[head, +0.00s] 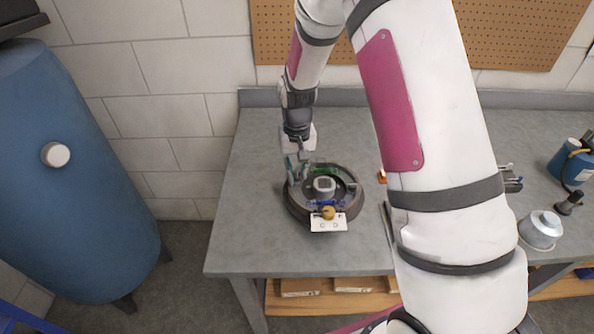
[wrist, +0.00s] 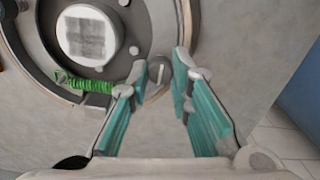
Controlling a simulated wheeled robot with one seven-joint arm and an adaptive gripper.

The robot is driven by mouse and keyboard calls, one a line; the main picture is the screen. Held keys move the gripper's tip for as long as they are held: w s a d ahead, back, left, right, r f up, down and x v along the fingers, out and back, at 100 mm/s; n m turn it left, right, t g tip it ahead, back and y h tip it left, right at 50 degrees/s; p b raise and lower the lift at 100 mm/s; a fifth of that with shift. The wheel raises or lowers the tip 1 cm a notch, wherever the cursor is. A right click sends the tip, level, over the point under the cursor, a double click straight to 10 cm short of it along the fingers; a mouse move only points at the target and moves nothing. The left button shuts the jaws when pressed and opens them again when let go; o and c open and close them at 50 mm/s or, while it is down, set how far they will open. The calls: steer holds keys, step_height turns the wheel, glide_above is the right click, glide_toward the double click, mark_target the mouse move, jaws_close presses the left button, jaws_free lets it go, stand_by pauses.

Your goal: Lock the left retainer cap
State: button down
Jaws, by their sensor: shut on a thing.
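A round brake assembly (head: 293,211) lies on the grey bench, with a pale hub (head: 324,184) at its middle. My gripper (head: 296,180) points down at its left side. In the wrist view the teal fingers of my gripper (wrist: 166,80) are closed around the left retainer cap (wrist: 156,76), a small grey knob with a pale line across it. The line runs roughly up and down in that view. In the head view the cap is hidden behind the gripper.
A green spring (wrist: 84,83) lies close to the left finger; it also shows in the head view (head: 323,167). A brass knob (head: 328,212) and a white plate (head: 329,224) are at the assembly's front. A blue tank (head: 75,170) stands left of the bench. Bench left of the assembly is clear.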

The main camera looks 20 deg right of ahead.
mark_target(297, 175)
stand_by(0.4)
steer(key=c, duration=1.4)
jaws_free()
steer(key=shift+c, duration=0.2)
step_height(297, 175, up, 12)
steer(key=s+r+t, duration=0.3)
steer(key=s+r, duration=1)
steer(key=r, duration=0.2)
steer(key=s+r+n+t, duration=0.1)
steer(key=s+r+t, duration=0.1)
steer(key=s, duration=1.2)
steer(key=shift+s+n, duration=0.3)
steer(key=shift+s, duration=0.05)
